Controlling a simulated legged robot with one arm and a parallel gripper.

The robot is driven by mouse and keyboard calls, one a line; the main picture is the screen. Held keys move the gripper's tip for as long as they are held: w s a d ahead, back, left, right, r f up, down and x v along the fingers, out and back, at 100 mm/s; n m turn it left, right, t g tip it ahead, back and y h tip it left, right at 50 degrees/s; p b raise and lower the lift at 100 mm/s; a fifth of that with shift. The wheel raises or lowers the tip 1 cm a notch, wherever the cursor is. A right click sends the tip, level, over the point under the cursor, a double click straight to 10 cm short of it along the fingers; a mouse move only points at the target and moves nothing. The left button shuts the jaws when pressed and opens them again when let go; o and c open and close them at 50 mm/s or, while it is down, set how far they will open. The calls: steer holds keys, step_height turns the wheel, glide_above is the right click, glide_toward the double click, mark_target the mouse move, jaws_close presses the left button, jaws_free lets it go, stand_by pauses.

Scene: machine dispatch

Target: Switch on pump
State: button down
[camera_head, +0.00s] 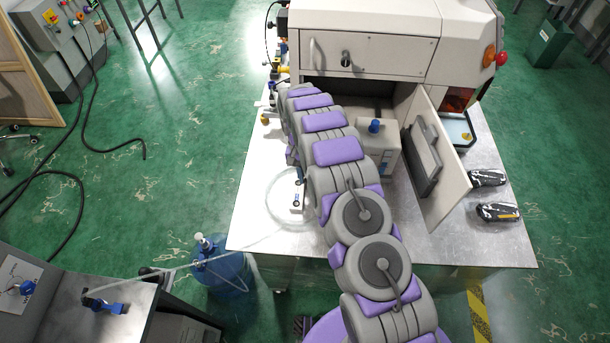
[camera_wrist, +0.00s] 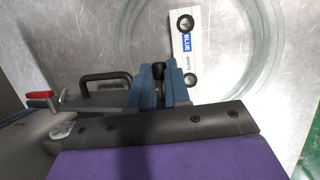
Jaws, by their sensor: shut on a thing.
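In the wrist view, the blue fingers of my gripper (camera_wrist: 160,88) are closed on a small dark knob-like thing (camera_wrist: 158,70), mostly hidden between them. Just right of and beyond the fingertips is a white switch panel (camera_wrist: 180,46) marked BLUE and WHITE, with a round black button or knob near each end. The panel also shows on the metal table in the head view (camera_head: 296,201), left of my arm. A clear hose (camera_wrist: 252,60) loops around it. I cannot tell which object is the pump.
A black handle (camera_wrist: 105,84) and a red lever (camera_wrist: 40,95) lie left of my fingers. The white machine (camera_head: 365,40) has its door (camera_head: 440,190) open to the right. A blue bottle (camera_head: 222,275) stands on the floor. Two dark devices (camera_head: 497,212) lie at the table's right.

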stand_by(0.3)
steer(key=c, duration=1.1)
jaws_free()
steer(key=shift+a, duration=0.15)
steer(key=shift+r, duration=0.1)
